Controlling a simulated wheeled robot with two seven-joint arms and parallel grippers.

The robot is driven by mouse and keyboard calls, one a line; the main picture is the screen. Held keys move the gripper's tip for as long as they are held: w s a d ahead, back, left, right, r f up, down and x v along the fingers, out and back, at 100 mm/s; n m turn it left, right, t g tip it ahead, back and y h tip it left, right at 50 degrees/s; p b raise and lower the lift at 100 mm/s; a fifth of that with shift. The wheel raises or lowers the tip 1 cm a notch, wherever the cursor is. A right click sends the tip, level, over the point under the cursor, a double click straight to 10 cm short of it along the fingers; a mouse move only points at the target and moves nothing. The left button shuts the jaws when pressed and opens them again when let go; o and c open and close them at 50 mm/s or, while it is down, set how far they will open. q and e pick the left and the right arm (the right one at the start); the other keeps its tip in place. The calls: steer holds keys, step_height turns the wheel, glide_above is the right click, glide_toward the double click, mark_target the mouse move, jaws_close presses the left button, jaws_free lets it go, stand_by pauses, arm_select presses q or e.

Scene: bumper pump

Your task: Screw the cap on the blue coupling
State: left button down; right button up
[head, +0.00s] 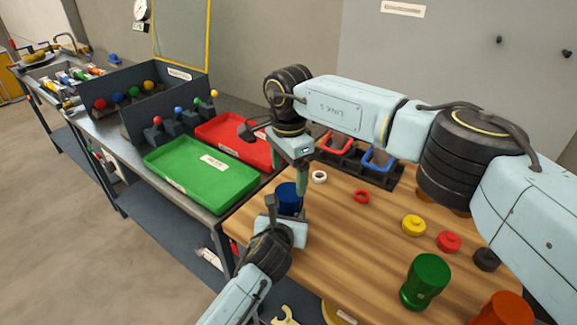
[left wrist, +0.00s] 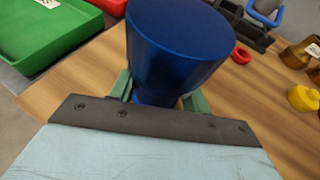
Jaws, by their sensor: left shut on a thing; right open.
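The blue coupling (head: 289,199) stands on the wooden table top, near the table's left edge. My left gripper (head: 284,214) is shut on it from the front. My right gripper (head: 301,183) points down beside and just above the coupling's upper right side. It is open, and its fingers overlap in this view, so the gap between them is hidden. I cannot make out a separate blue cap.
A white ring (head: 319,177) and a red ring (head: 361,196) lie right of the coupling. Yellow (head: 413,225), red (head: 448,241) and black (head: 486,259) caps lie farther right. A green coupling (head: 426,281) stands in front. Green (head: 201,174) and red (head: 236,138) trays are left.

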mark_target(289, 191)
arm_select(q)
steer(key=shift+r, duration=0.1)
arm_select(e)
step_height(289, 191, down, 7)
steer(key=shift+r, duration=0.1)
stand_by(0.3)
steer(key=c, duration=1)
arm_select(q)
steer(key=shift+d, duration=0.1)
arm_select(e)
steer(key=m, duration=0.5)
steer(key=shift+w, duration=0.1)
steer(key=m, duration=0.7)
steer(key=shift+m, duration=0.3)
steer(key=m, duration=0.5)
steer(key=o, duration=1.1)
steer(key=shift+o, duration=0.2)
